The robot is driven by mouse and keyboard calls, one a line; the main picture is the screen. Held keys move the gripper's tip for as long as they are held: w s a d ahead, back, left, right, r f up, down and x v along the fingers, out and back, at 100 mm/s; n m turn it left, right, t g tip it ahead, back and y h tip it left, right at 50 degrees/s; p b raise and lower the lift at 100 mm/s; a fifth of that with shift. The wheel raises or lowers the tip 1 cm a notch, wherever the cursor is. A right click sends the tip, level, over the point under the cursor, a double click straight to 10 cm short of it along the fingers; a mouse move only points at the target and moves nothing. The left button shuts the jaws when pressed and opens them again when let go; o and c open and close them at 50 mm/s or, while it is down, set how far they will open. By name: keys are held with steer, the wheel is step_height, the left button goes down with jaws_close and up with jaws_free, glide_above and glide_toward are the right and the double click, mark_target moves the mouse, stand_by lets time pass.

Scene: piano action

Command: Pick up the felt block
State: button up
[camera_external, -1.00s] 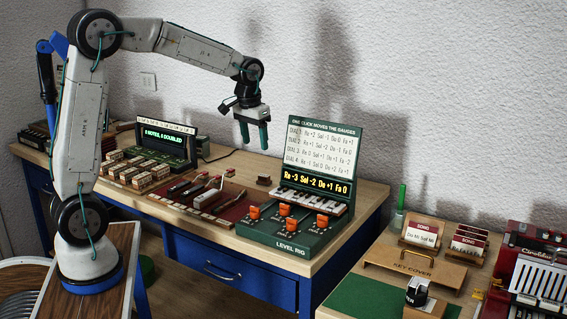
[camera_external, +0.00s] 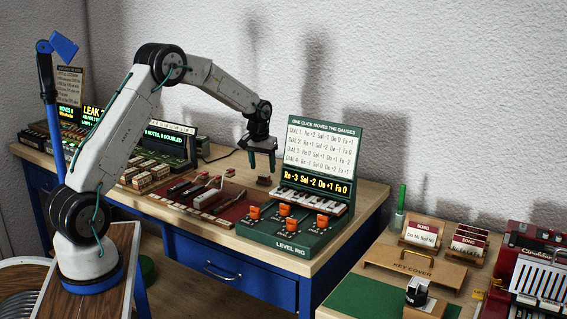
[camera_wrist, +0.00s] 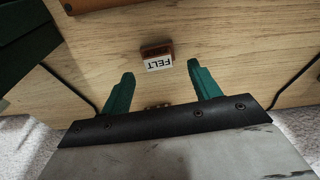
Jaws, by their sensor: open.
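The felt block (camera_wrist: 157,50) is a small reddish-brown block with a white label reading FELT. In the wrist view it lies on the bare wood bench top, just beyond the gap between my fingertips. In the external view it is the small dark block (camera_external: 264,181) left of the level rig. My gripper (camera_external: 262,168) has green fingers, points down and hangs over the bench close above the block. It also shows in the wrist view (camera_wrist: 161,72), with its fingers spread and nothing between them. The fingers are apart from the block.
The green level rig (camera_external: 296,222), with its upright panel, stands right of the gripper. A red tray (camera_external: 212,206) with tools lies in front and left. A lit display box (camera_external: 165,146) stands farther left. Bare wood surrounds the block, and dark cables show in the wrist view.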

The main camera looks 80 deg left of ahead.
mark_target(264, 175)
steer(key=f, duration=0.3)
steer(key=shift+w+a+f, duration=0.15)
steer(key=shift+w+f, duration=0.05)
steer(key=shift+f, duration=0.15)
steer(key=c, duration=1.1)
steer(key=shift+o, duration=0.2)
steer(key=shift+r, duration=0.1)
